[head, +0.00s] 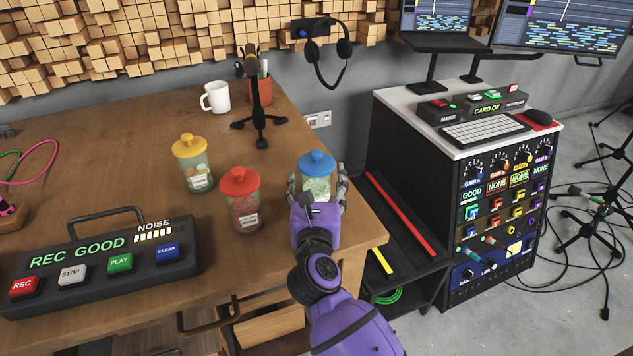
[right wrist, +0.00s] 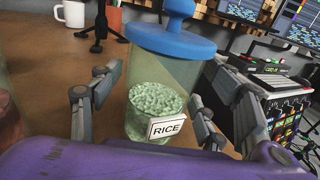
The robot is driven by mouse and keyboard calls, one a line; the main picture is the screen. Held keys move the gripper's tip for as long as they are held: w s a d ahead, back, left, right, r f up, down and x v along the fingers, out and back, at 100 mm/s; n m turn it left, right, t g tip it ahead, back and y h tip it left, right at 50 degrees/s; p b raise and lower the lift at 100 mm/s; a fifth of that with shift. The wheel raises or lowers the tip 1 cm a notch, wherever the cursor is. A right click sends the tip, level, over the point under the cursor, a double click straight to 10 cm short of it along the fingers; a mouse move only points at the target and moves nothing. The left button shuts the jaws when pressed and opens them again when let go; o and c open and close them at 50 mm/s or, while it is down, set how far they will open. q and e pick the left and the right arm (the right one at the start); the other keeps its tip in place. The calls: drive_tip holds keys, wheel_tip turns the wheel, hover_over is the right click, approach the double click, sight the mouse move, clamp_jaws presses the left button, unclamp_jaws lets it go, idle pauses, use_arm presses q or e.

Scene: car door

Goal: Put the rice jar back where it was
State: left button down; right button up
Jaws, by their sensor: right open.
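The rice jar (head: 317,174) has a blue lid and stands near the right edge of the wooden table (head: 130,130). Its label reads RICE in the right wrist view (right wrist: 155,112), where pale green grains fill its lower part. My right gripper (head: 318,187) is around the jar, one finger on each side. The fingers are open, and gaps show between them and the glass in the right wrist view. The jar looks upright on the table. My left gripper is not in view.
A red-lidded jar (head: 241,205) and a yellow-lidded jar (head: 195,165) stand to the left. A microphone stand (head: 259,115), white mug (head: 215,97) and recorder box (head: 100,265) are also on the table. A low black shelf (head: 405,230) is just beyond the right edge.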

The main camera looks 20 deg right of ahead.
drive_tip(key=v, duration=1.1)
drive_tip(key=shift+s+a, duration=0.15)
drive_tip(key=shift+s, duration=0.2)
drive_tip(key=shift+f, duration=0.1)
